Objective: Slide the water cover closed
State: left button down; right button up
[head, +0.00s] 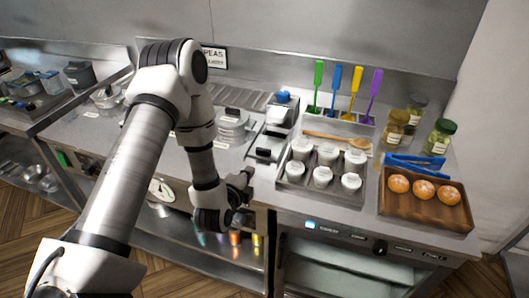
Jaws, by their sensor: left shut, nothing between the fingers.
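A narrow metal unit (272,132) runs front to back on the counter, with a dark handle (264,155) near its front and a blue knob (283,97) at its back. It looks like the water well with its sliding cover, but I cannot read a label or tell how far the cover is open. My left gripper (243,186) is dark, shut and empty. It is at the counter's front edge, in front of and slightly left of the dark handle, and seems apart from it. My left arm hides part of the counter. My right gripper is out of view.
A tray of white-lidded jars (321,190) stands just right of the unit. A round lidded metal pot (233,122) is on its left.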

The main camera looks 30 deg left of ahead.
pick_arm(q)
jog(key=p, duration=0.2)
send_near(268, 146)
jog(key=shift+w+a+f, duration=0.2)
jog(key=shift+w, duration=0.4)
jog(key=shift+w, duration=0.1)
jog(key=x, duration=0.2)
jog(key=r+b+x, duration=0.1)
jog(key=x, duration=0.2)
jog(key=b+x, duration=0.1)
jog(key=x, duration=0.1)
jog(key=shift+w+r, duration=0.3)
jog(key=shift+w, duration=0.2)
jog(key=shift+w+a+r+b, duration=0.1)
jog(key=shift+w+a+b, duration=0.05)
jog(key=shift+w+b, duration=0.15)
jog(key=shift+s+r, duration=0.1)
jog(key=shift+r, duration=0.15)
jog(key=shift+f, duration=0.1)
